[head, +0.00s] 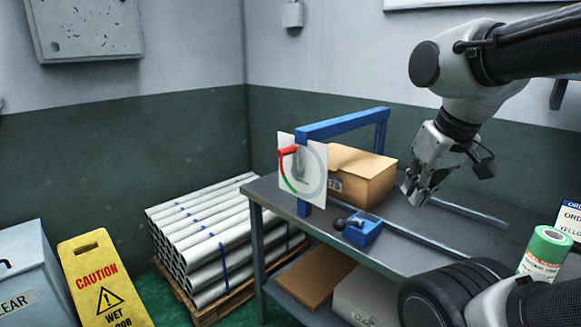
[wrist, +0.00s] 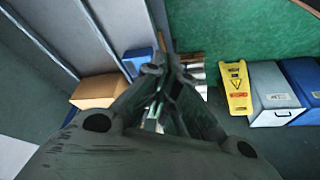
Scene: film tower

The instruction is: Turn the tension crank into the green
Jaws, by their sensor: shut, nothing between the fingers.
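The tension crank has a red handle (head: 287,151) on a grey arm, in front of a white dial plate (head: 317,190). The handle is at the upper left of the dial. A green arc (head: 289,184) lies at the dial's lower left, below the handle, with a red part next to it. The plate is fixed to a blue frame (head: 343,124) on the grey table. My gripper (head: 415,195) is shut and empty, above the table to the right of the dial and apart from the crank. In the wrist view its fingers (wrist: 165,75) hide the crank.
A cardboard box (head: 360,175) stands behind the dial on the table (head: 400,250). A blue block with a dark knob (head: 359,230) sits in front. A green roll (head: 545,252) is at the right. White tubes (head: 205,235) and a yellow caution sign (head: 103,280) stand left.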

